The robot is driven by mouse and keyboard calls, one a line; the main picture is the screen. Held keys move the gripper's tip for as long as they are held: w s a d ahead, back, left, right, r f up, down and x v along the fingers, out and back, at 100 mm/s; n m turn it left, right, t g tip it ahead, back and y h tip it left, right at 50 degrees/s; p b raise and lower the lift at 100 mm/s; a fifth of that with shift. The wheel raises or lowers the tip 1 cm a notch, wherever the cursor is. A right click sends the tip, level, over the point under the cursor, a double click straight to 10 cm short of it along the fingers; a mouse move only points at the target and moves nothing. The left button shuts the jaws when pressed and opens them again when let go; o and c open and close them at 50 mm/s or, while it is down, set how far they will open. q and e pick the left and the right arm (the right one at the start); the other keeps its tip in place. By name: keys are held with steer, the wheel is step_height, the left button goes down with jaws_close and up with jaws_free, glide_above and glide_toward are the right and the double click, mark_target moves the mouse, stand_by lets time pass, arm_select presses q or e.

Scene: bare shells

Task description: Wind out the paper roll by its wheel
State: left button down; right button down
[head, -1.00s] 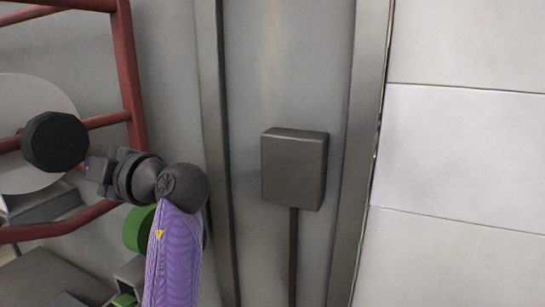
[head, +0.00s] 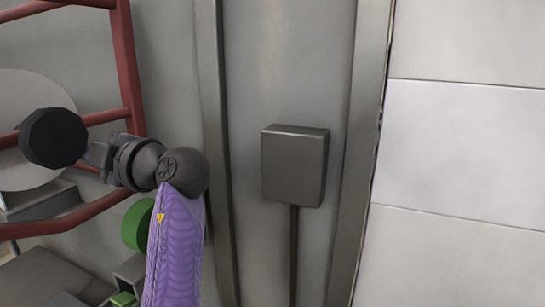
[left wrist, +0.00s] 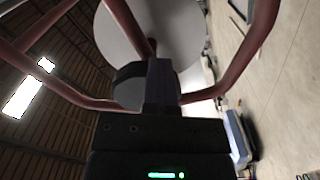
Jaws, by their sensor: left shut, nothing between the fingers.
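The wheel (head: 53,137) is a black, many-sided knob at the left of the head view. It stands in front of the pale round end of the paper roll (head: 32,90), which sits in a red tube frame (head: 126,60). My left gripper (head: 86,154) is shut with its fingertips at the wheel's right edge; I cannot tell whether they touch. In the left wrist view the shut fingers (left wrist: 160,84) overlap the wheel (left wrist: 128,92), with the white roll (left wrist: 172,35) behind. My right gripper is not in view.
A grey box (head: 294,167) on a thin post stands at the centre, by a grey wall panel. A green round part (head: 137,225) lies below my left wrist. Red frame bars cross close to my gripper. The right side shows only pale wall panels (head: 465,140).

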arm_select(q)
steer(key=shift+w+d+r, duration=0.15)
steer(key=shift+w+r, duration=0.15)
steer(key=shift+r, duration=0.4)
steer(key=shift+w+d+r, duration=0.1)
steer(key=shift+w+r, duration=0.2)
steer(key=shift+r, duration=0.4)
steer(key=shift+w+d+r, duration=0.1)
steer(key=shift+w, duration=0.1)
steer(key=b+v, duration=0.1)
steer(key=v, duration=0.5)
steer(key=shift+w+b, duration=0.1)
steer(key=shift+b, duration=0.2)
